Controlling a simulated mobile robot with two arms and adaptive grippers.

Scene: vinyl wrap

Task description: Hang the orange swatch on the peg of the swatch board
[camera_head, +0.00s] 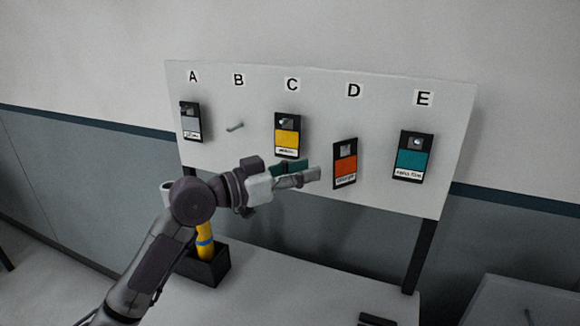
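The orange swatch (345,165) is at the swatch board (320,200), under the letter D. It is a dark card with an orange patch, a pale label and a light square near its top. It looks slightly turned, and I cannot make out how its hole sits on the peg. My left gripper (313,171) is just left of the swatch, with a small gap between its fingertips and the card. Its two fingers look apart and hold nothing visible. My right gripper is not in view.
A grey swatch (191,121) is at A, a yellow one (287,137) at C and a teal one (411,160) at E. A bare peg (235,127) sticks out under B. A dark box (205,268) with a yellow item stands on the table (290,295). A dark object (376,320) lies at the front edge.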

